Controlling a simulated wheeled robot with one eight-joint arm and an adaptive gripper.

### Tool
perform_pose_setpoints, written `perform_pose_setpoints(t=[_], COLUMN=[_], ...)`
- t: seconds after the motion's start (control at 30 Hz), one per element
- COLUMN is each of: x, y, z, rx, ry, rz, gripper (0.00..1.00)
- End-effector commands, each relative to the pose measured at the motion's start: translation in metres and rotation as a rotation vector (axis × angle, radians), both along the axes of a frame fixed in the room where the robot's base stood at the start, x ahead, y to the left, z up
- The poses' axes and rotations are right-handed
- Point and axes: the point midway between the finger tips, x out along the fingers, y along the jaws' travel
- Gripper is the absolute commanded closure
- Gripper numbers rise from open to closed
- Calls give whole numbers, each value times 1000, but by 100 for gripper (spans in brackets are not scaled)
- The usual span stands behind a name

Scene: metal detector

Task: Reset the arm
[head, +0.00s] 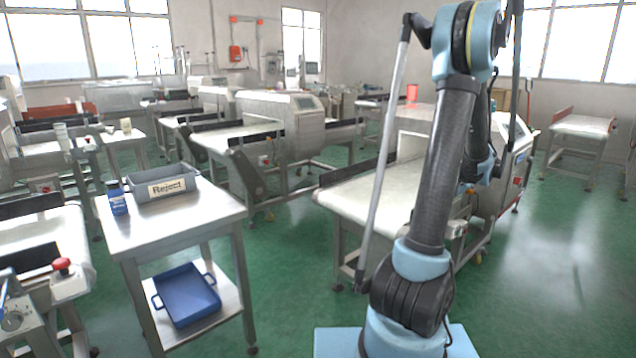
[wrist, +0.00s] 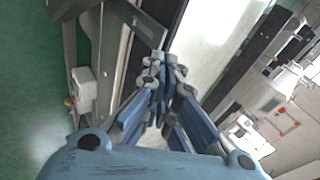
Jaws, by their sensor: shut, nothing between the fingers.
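My arm (head: 440,170) stands folded upright at the right of the head view, its blue and black links rising out of the top of the picture. My gripper is outside the head view. In the wrist view my gripper (wrist: 158,72) shows with its blue fingers together at the tips, shut and empty. Behind it are a metal machine frame and a pale conveyor surface (wrist: 215,40), apart from the fingers as far as I can tell.
A steel table (head: 185,222) at the left holds a grey Reject bin (head: 162,187) and a blue bottle (head: 117,198). A blue tray (head: 187,295) lies on its lower shelf. A conveyor (head: 350,200) stands behind my arm. Green floor (head: 560,270) is clear at right.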

Motion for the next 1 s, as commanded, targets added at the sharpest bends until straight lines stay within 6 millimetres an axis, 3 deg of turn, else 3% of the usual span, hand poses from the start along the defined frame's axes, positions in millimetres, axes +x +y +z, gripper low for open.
perform_pose_setpoints(t=[0.27,0.5,1.0], x=[-34,-77,-186], y=[76,135,222], z=[24,38,40], rx=[-74,-151,-323], ry=[58,108,193], rz=[111,210,407], gripper=[100,100,100])
